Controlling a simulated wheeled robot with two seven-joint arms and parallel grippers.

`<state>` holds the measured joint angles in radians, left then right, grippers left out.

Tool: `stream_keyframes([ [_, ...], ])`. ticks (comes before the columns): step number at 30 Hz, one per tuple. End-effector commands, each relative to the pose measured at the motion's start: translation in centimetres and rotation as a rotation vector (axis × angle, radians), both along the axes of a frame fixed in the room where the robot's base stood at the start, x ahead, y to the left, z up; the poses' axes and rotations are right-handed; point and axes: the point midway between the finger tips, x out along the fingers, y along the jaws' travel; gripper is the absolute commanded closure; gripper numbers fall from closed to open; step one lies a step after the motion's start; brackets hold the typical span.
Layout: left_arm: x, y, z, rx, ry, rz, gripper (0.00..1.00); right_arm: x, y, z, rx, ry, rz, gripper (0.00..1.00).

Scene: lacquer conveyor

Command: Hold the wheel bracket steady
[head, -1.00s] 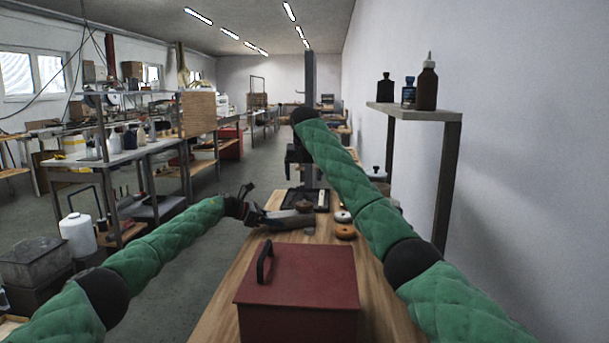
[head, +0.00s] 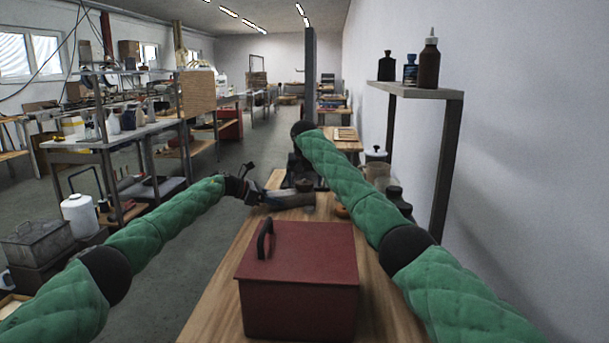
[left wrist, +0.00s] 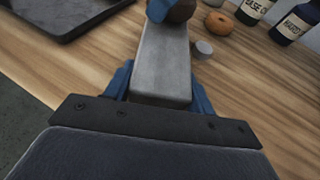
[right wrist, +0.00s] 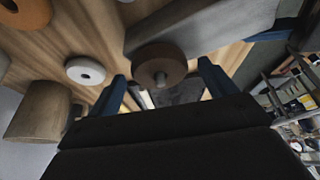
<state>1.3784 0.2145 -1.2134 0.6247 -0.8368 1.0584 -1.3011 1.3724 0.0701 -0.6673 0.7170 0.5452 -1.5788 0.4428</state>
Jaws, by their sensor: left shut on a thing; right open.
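The wheel bracket, a long grey metal bar (head: 288,199), lies low over the wooden bench in the head view. My left gripper (head: 240,187) is shut on it; in the left wrist view the bar (left wrist: 163,60) runs between its two blue fingers (left wrist: 160,92). A brown wheel (right wrist: 160,66) sits by the bracket's far end (right wrist: 200,25), and shows partly in the left wrist view (left wrist: 182,10). My right gripper (right wrist: 161,88) is open, its fingers on either side of the wheel. I cannot tell whether they touch it.
A red lidded box (head: 298,275) stands on the near bench. A pale wheel (right wrist: 85,71) and an orange one (left wrist: 219,21) lie near the bracket. Dark bottles (left wrist: 295,22) and a black tray (left wrist: 62,25) flank it. A wall shelf (head: 415,92) is at the right.

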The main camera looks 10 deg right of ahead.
Motion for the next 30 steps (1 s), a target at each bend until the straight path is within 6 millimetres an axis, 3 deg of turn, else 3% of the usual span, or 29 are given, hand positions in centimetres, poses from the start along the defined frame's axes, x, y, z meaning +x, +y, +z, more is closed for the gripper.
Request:
stream_keyframes([
  [10, 0.00, -0.01, -0.01, 0.000, 0.000, 0.000, 0.87, 0.13, 0.02, -0.27, 0.000, -0.001, 0.001, 0.16],
  [18, 0.00, -0.01, -0.01, 0.000, 0.000, 0.000, 0.87, 0.12, 0.02, -0.26, 0.000, -0.001, 0.000, 0.65],
  [19, 0.00, -0.01, -0.01, 0.000, 0.000, 0.000, 0.87, 0.12, 0.02, -0.26, 0.000, -0.001, 0.000, 0.46],
  [23, 0.00, 0.00, -0.02, 0.000, 0.000, 0.000, 0.87, 0.12, 0.01, -0.24, 0.000, -0.001, 0.000, 0.69],
  [30, 0.00, -0.01, -0.01, 0.000, 0.000, 0.000, 0.87, 0.13, 0.02, 0.06, 0.000, -0.001, 0.000, 0.69],
])
